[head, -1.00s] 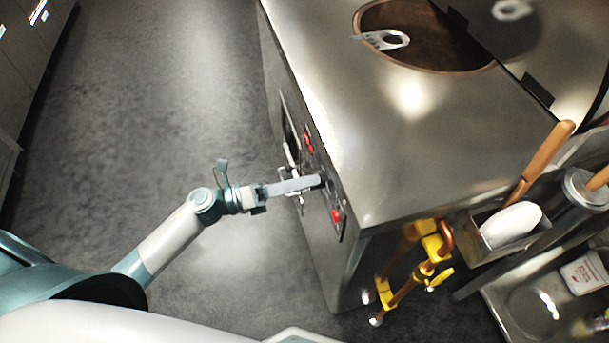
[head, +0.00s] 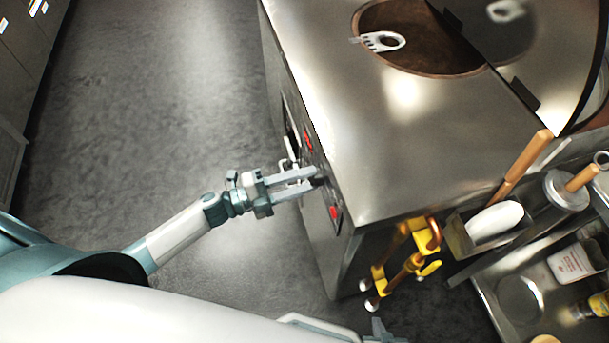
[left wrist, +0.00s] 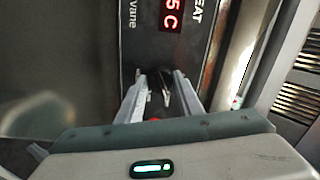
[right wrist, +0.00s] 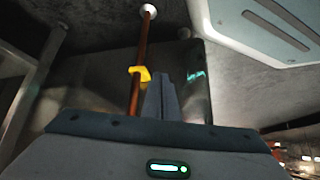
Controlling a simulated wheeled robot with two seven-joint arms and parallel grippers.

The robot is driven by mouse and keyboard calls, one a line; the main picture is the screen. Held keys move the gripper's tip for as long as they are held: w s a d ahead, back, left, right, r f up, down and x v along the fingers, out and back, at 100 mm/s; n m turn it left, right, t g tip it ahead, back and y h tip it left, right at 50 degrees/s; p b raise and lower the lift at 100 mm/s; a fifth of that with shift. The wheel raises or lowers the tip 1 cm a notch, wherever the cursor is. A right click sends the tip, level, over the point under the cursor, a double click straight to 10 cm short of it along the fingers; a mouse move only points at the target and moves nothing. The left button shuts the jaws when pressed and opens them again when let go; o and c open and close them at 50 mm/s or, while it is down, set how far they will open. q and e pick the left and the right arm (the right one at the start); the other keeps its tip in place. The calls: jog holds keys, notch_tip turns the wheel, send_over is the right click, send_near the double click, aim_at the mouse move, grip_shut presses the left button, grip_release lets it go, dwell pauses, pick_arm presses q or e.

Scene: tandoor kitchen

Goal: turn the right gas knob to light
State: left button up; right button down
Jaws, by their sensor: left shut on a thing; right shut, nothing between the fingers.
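The control panel (head: 323,191) is on the near side face of the steel tandoor counter (head: 350,110). My left gripper (head: 314,178) reaches it from the left, fingertips at the panel between two red marks. It is shut on a small dark knob, mostly hidden by the fingers. The left wrist view shows the dark knob (left wrist: 158,82) between the fingertips, beside a red lit display (left wrist: 173,14). I cannot read the knob's angle or see a flame. My right gripper (right wrist: 163,78) is shut and empty, low beside a copper pipe in the right wrist view.
A copper pipe (right wrist: 136,92) with yellow fittings (head: 428,268) runs below the counter's right corner. The tandoor opening (head: 445,60) is on top, with a pale perforated tool (head: 382,41) at its rim. Clear floor (head: 170,100) lies left of the counter.

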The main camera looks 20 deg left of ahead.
pick_arm(q)
jog(key=shift+n, duration=0.5)
pick_arm(e)
jog(key=shift+s+d+f, duration=0.15)
jog(key=shift+s+f, duration=0.05)
jog(key=shift+s, duration=0.3)
pick_arm(q)
jog(key=o, duration=1.1)
jog(key=shift+c, duration=0.2)
